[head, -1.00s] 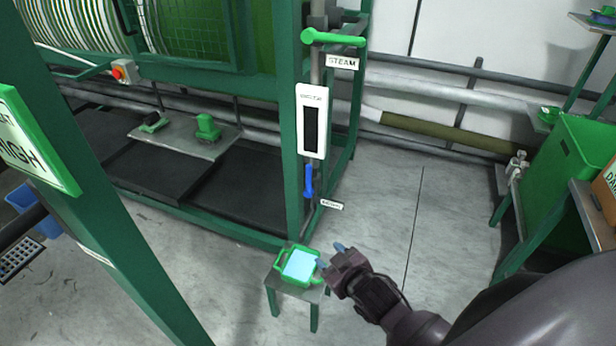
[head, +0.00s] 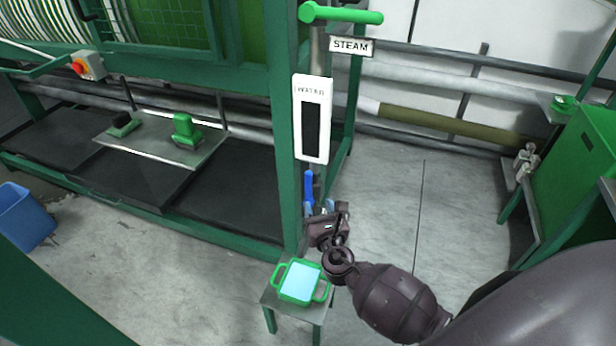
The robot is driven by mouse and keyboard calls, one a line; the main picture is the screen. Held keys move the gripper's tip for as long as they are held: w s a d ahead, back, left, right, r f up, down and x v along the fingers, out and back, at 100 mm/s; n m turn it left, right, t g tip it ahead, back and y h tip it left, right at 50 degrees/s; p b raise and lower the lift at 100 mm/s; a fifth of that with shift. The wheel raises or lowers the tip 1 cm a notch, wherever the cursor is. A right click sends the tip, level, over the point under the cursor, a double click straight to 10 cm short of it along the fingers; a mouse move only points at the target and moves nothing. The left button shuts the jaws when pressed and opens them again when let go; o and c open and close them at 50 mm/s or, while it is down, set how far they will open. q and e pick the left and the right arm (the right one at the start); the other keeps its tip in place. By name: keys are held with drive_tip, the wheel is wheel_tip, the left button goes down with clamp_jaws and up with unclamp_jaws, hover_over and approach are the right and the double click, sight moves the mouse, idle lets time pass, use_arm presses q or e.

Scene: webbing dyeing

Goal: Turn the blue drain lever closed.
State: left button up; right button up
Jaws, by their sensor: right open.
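The blue drain lever (head: 309,187) hangs upright on the green machine post, below the white gauge labelled WATER. The gripper body hides the lever's lower end and the small label seen there before. My left gripper is not in view.
A small stand (head: 312,310) with a green-handled tray (head: 300,283) is just below my right gripper. A green steam lever (head: 340,14) sticks out above. The floor between is clear.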

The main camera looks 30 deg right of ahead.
sight(309, 183)
drive_tip(key=shift+n, duration=0.3)
drive_tip(key=b+x, duration=0.1)
drive_tip(key=x, duration=0.9)
drive_tip(key=shift+w+d, duration=0.1)
drive_tip(key=shift+w, duration=0.2)
drive_tip(key=shift+c, duration=0.3)
clamp_jaws()
